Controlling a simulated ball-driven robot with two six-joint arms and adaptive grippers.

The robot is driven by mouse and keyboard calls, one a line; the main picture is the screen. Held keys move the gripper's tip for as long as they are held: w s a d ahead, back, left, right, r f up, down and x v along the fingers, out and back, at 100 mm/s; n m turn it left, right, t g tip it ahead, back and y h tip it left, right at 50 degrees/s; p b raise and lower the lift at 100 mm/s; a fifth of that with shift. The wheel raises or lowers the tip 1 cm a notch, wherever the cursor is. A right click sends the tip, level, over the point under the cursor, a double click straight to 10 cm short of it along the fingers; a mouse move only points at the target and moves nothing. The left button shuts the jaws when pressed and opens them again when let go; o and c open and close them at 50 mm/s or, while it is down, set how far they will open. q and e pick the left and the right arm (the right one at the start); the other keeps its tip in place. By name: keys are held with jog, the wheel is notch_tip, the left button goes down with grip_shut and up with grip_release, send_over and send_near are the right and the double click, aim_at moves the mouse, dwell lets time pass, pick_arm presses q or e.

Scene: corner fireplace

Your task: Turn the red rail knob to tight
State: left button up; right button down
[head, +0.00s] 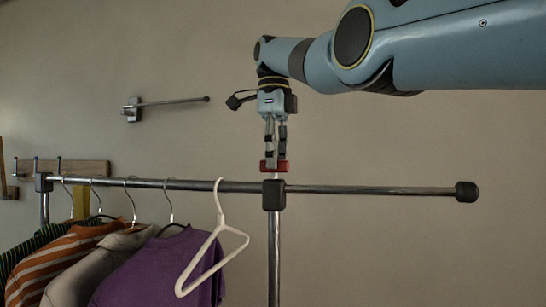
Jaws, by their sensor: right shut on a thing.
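The red rail knob (283,166) sits just above the dark joint block (273,195) where the clothes rail meets its upright post. My right gripper (275,158) points straight down from above, with its fingers closed on the knob. The knob's exact turn angle and any tight mark cannot be made out. My left gripper is not in view.
A white hanger (219,236) hangs empty on the rail just left of the joint. Several garments, including a purple shirt (165,268), hang farther left. The rail (370,190) is bare to the right. A wall bar (172,102) sticks out behind.

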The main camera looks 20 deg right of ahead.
dwell(0.5)
jog(key=c, duration=1.3)
grip_release()
jog(key=shift+d, duration=0.15)
